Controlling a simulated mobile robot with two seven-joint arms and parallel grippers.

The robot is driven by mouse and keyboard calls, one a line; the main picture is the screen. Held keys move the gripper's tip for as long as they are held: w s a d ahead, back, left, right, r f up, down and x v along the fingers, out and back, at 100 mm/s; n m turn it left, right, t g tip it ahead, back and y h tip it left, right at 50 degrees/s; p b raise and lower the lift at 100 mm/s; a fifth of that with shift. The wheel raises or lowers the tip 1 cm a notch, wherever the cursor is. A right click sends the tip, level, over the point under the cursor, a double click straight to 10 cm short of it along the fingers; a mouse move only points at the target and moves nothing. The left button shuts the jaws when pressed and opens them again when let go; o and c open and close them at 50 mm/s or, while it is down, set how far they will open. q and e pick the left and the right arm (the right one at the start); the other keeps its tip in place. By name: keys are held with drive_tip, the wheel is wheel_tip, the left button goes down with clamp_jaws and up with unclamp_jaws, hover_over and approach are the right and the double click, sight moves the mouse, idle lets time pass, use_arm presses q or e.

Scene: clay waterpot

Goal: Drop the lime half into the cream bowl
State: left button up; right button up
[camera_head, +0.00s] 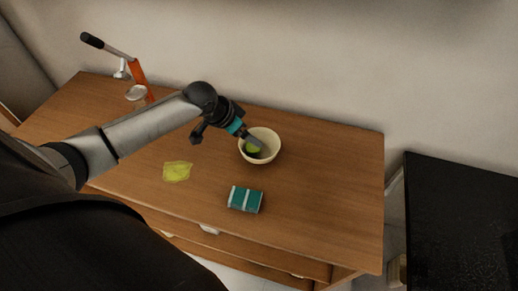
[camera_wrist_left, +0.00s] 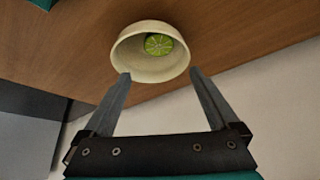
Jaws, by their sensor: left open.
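The cream bowl (camera_head: 273,157) stands upright on the wooden table, right of the middle. The lime half (camera_head: 253,149) lies inside the bowl, partly covered by my gripper in the head view. In the left wrist view the lime half (camera_wrist_left: 158,45) shows its green cut face inside the bowl (camera_wrist_left: 150,68). My left gripper (camera_head: 262,144) is over the bowl, coming in from the left. In the left wrist view its two fingers (camera_wrist_left: 160,76) are spread wide with nothing between them. My right gripper is in neither view.
A teal packet (camera_head: 245,199) lies in front of the bowl. A yellow-green flat piece (camera_head: 177,172) lies left of it. An orange press with a dark handle (camera_head: 139,72) stands at the back left. The table's right part (camera_head: 335,185) is clear.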

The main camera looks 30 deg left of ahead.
use_arm(q)
drive_tip(key=p+v, duration=0.2)
drive_tip(key=v, duration=1)
drive_tip(key=shift+r, duration=0.1)
